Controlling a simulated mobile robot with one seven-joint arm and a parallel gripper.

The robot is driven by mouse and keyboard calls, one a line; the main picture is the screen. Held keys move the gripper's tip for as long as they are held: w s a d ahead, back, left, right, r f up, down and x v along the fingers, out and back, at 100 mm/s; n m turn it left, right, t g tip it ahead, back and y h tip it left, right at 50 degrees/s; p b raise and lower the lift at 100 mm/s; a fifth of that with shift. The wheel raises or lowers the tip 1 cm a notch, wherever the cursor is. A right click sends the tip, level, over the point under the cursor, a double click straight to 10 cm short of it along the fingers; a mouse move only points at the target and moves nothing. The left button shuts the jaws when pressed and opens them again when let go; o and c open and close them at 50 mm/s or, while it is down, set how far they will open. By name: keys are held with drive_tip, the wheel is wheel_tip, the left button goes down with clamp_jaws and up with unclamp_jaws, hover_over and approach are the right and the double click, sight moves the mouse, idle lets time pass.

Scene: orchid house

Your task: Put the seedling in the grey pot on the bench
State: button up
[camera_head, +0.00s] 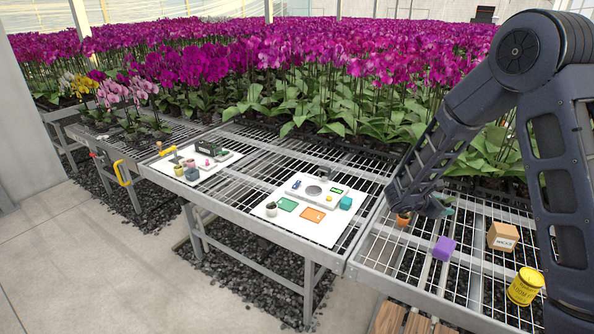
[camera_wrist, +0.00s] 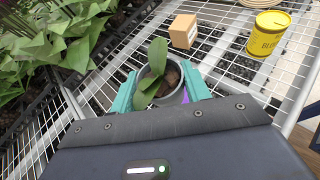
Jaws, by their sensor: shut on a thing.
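My gripper (camera_wrist: 160,88) has its teal fingers on either side of a grey pot (camera_wrist: 173,98) and is shut on it. The seedling (camera_wrist: 157,62), with broad green leaves, stands in this pot above brown potting material. In the head view my gripper (camera_head: 447,203) is over the near-right wire-mesh bench (camera_head: 380,250); my arm hides most of the held pot there. I cannot tell whether the pot touches the mesh.
A purple block (camera_head: 444,248), a cardboard box (camera_head: 502,237), a yellow tin (camera_head: 525,286) and a small orange pot (camera_head: 403,219) are near my gripper. A white mat (camera_head: 330,236) with cards and a device lies left. Orchids (camera_head: 350,90) crowd behind.

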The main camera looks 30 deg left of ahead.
drive_tip(key=w+a+n+t+y, duration=0.1)
drive_tip(key=a+n+t+y, duration=0.15)
drive_tip(key=a, duration=1.35)
drive_tip(key=s+a+n+y, duration=0.3)
drive_tip(key=s+a, duration=0.1)
drive_tip(key=a, duration=0.9)
drive_tip(key=s+a+r+n+y, duration=0.1)
drive_tip(key=s+a+n+y, duration=0.3)
drive_tip(key=a, duration=0.8)
drive_tip(key=s+a+n+y, duration=0.25)
drive_tip(key=s+a, duration=0.25)
drive_tip(key=a, duration=0.8)
drive_tip(key=shift+y, duration=0.5)
wheel_tip(320, 180, down, 20)
drive_tip(key=shift+s+a+r, duration=0.15)
drive_tip(key=shift+r, duration=0.05)
drive_tip(key=shift+f, duration=0.1)
drive_tip(key=o, duration=1)
